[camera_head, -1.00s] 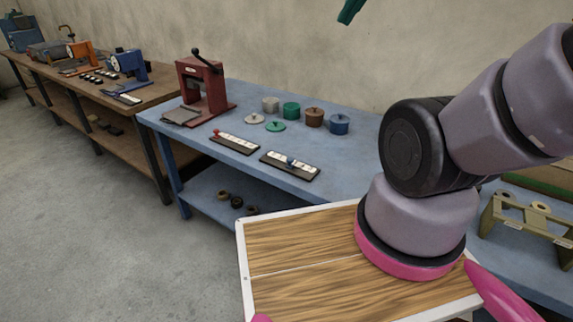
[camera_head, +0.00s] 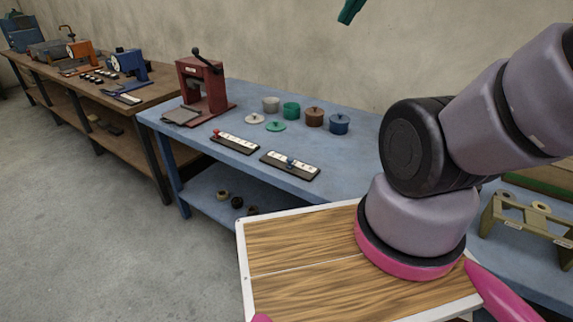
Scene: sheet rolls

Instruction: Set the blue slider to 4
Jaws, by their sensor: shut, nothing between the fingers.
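The blue slider (camera_head: 290,161) sits on a dark board with a white marked scale (camera_head: 276,158), near the front edge of the blue table. It stands around the middle of the scale; the numbers are too small to read. A matching board to its left carries a red slider (camera_head: 216,133). A teal tip (camera_head: 351,10), which looks like the end of my gripper, shows at the top edge against the wall. It is shut and empty, well apart from the slider. The rest of my gripper is out of view.
A red press (camera_head: 202,88) stands on the blue table (camera_head: 345,168) at left. Several lidded pots, including a blue one (camera_head: 339,124), stand behind the boards. An olive stand (camera_head: 525,219) is at right. Grey floor (camera_head: 95,225) is open at left.

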